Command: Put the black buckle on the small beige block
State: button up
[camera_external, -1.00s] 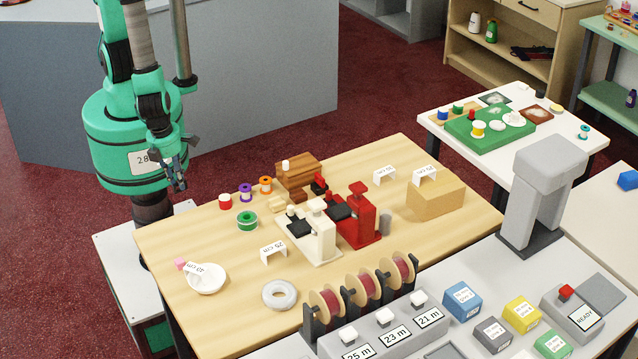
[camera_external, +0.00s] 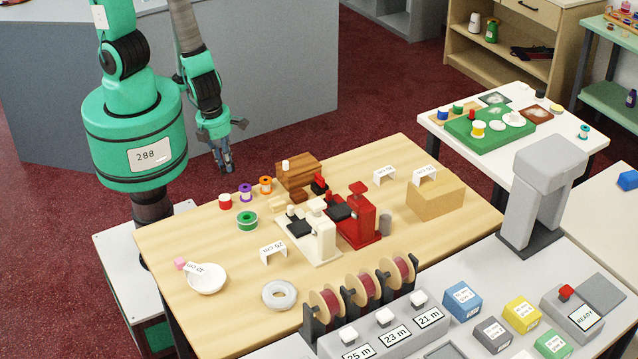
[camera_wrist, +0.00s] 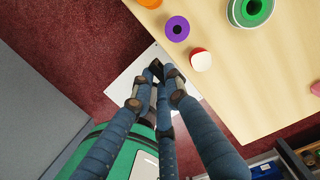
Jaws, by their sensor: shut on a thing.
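My gripper (camera_external: 226,168) hangs in the air beyond the table's left back edge, beside the red, purple and orange spools. In the wrist view its blue-grey fingers (camera_wrist: 155,85) are drawn together on a small dark thing (camera_wrist: 156,68) at their tips, which looks like the black buckle; the fingers hide most of it. A small beige block (camera_external: 277,205) lies on the wooden table (camera_external: 195,243), in front of the brown wooden block (camera_external: 298,170). My gripper is apart from it, to its left. The beige block does not show in the wrist view.
A white press (camera_external: 320,232) and red press (camera_external: 360,215) stand to the right. The front left table has free room.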

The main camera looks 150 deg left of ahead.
jog(key=shift+s+a, duration=0.1)
jog(key=shift+a, duration=0.45)
send_over(277, 199)
jog(key=shift+d+f+b, duration=0.35)
jog(key=shift+f, duration=0.35)
jog(key=shift+f+b, duration=0.45)
jog(key=shift+f, duration=1.3)
jog(key=shift+f, duration=0.15)
jog(key=o, duration=0.7)
jog(key=shift+o, duration=0.2)
